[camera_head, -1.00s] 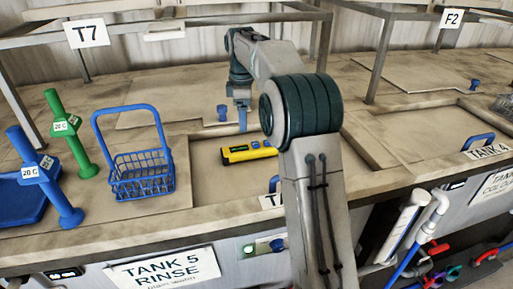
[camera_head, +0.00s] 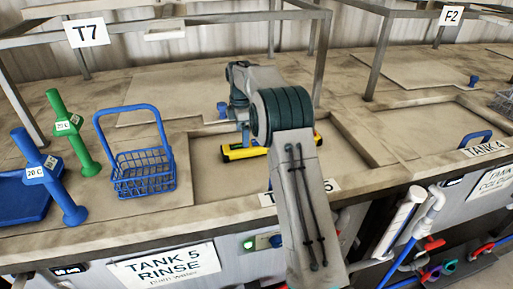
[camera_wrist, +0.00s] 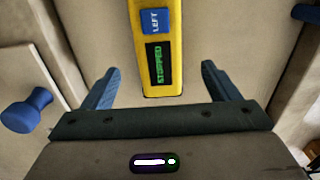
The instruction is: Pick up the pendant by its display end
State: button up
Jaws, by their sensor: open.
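The yellow pendant (camera_head: 237,154) lies on the recessed tank 5 lid in the head view, its middle hidden by my arm. In the wrist view the pendant (camera_wrist: 172,12) runs up the picture, with a dark display (camera_wrist: 158,63) reading STOPPED in green and a blue LEFT button (camera_wrist: 155,20). My gripper (camera_wrist: 160,69) is open, one blue finger on each side of the display end. There is a gap on both sides, so nothing is held. I cannot tell how far the fingertips are above the lid.
A blue wire basket (camera_head: 144,172) stands left of the recess, with green (camera_head: 72,135) and blue (camera_head: 48,178) upright handles beyond it. The recess edge (camera_head: 350,138) rises right of the pendant. A blue knob (camera_wrist: 27,110) is left of my gripper in the wrist view.

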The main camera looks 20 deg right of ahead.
jog(key=shift+f+p, duration=1.2)
jog(key=shift+f, duration=1.55)
jog(key=c, duration=1.2)
jog(key=shift+o, duration=0.2)
jog(key=shift+w+d+r, duration=0.1)
jog(key=shift+w, duration=0.05)
